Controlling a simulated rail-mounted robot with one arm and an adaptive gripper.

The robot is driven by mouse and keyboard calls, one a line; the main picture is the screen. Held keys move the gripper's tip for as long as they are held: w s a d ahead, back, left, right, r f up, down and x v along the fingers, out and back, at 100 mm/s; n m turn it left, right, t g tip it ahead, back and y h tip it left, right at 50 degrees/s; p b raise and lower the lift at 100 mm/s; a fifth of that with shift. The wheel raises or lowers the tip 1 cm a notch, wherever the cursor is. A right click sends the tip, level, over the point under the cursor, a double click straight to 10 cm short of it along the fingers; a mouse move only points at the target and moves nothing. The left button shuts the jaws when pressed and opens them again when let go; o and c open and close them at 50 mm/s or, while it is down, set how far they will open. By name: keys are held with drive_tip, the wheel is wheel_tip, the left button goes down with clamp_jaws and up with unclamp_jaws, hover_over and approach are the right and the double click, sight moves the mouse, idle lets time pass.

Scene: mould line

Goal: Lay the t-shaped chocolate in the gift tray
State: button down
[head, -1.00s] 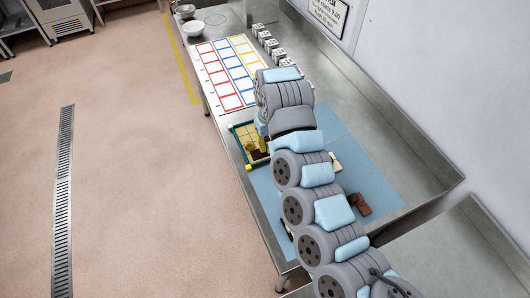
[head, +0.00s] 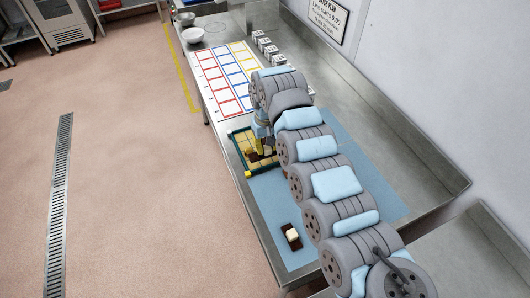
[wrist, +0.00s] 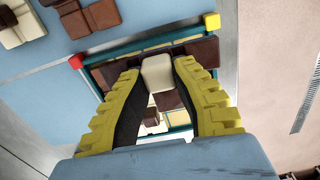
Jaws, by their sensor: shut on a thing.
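The gift tray (head: 237,157) has a dark green rim and a yellowish grid floor, and lies at the far left end of the blue mat. My gripper (wrist: 157,72) is over the tray, its yellow fingers pointing down. It is shut on the t-shaped chocolate, whose cream block (wrist: 157,74) shows between the fingertips with brown below it (wrist: 167,101). The tray rim (wrist: 150,43) also shows in the wrist view. Whether the held piece touches the tray floor is hidden.
A brown and cream chocolate (head: 291,236) lies on the blue mat (head: 270,205) near its front. Other chocolates (wrist: 85,15) lie on the mat in the wrist view. A sheet with coloured squares (head: 222,80), several small white boxes (head: 264,42) and a bowl (head: 193,35) stand beyond.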

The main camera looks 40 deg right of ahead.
sight(264, 147)
drive_tip(key=shift+w+d+f, duration=0.25)
drive_tip(key=shift+w+f, duration=0.2)
drive_tip(key=shift+f, duration=0.15)
drive_tip(key=shift+w+d+f, duration=0.25)
drive_tip(key=shift+w+f, duration=0.15)
drive_tip(key=shift+f, duration=0.15)
drive_tip(key=shift+w+f, duration=0.2)
drive_tip(key=shift+f+b, duration=0.45)
drive_tip(key=shift+f, duration=1.1)
drive_tip(key=c, duration=1)
unclamp_jaws()
drive_tip(key=shift+d+f, duration=0.1)
wheel_tip(264, 147, up, 12)
drive_tip(key=shift+r+p, duration=0.1)
drive_tip(key=shift+p, duration=0.25)
